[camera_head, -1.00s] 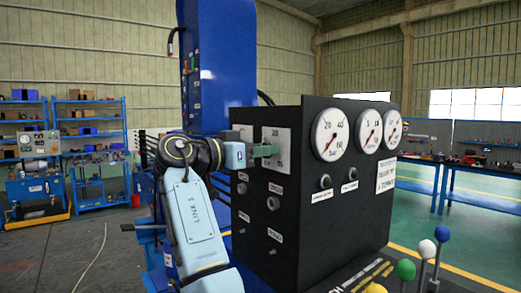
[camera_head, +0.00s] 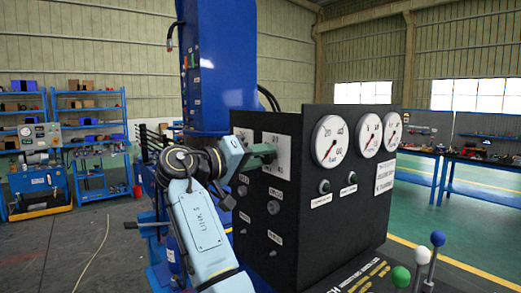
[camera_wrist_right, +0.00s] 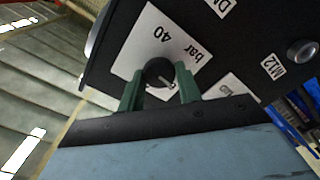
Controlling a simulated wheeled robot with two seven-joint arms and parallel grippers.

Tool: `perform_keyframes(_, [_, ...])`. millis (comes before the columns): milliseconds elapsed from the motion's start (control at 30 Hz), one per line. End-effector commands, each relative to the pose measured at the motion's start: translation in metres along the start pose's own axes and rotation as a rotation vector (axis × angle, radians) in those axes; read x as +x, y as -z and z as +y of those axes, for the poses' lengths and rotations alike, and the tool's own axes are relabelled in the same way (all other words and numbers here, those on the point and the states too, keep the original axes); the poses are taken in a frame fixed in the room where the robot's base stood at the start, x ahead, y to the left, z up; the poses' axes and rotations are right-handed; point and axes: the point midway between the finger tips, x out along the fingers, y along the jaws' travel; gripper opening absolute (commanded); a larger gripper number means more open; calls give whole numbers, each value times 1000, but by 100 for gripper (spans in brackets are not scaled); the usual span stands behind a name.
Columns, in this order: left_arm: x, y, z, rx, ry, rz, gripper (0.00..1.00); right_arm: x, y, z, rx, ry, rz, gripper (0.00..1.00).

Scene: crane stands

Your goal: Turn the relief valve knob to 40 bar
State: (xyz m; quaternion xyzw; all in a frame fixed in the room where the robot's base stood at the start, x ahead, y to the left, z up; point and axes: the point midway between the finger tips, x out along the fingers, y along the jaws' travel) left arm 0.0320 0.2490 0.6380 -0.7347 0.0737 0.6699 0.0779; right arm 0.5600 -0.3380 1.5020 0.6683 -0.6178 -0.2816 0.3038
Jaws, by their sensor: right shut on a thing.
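The relief valve knob (camera_wrist_right: 157,73) is a small dark round knob with a pale pointer line, on a white dial plate (camera_wrist_right: 135,65) marked "40" and "bar". In the right wrist view the green fingers of my right gripper (camera_wrist_right: 161,90) stand on either side of the knob and are shut on it. The pale line slants to the lower right there, away from the printed 40. In the head view my right gripper (camera_head: 265,153) reaches the white plate (camera_head: 277,165) on the black panel's left face and hides the knob. My left gripper is not in view.
The black control box (camera_head: 300,220) carries several gauges (camera_head: 330,141) on its right face and smaller knobs below the plate. Lever balls, blue (camera_head: 438,238) and green (camera_head: 401,277), stand at the lower right. Blue shelves (camera_head: 90,120) are far left.

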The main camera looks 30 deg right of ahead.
Motion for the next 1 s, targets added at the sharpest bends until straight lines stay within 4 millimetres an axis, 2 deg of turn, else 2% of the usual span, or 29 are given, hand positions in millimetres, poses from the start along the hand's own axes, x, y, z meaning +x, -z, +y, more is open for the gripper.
perform_keyframes(200, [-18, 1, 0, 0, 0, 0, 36, 0, 2, 1, -206, -2, 2, 11])
perform_keyframes(500, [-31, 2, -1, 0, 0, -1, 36, 0, 1, 0, -451, -1, 2, 11])
perform_keyframes(1000, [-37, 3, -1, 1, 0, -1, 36, 0, 0, -2, -645, -2, 3, 11])
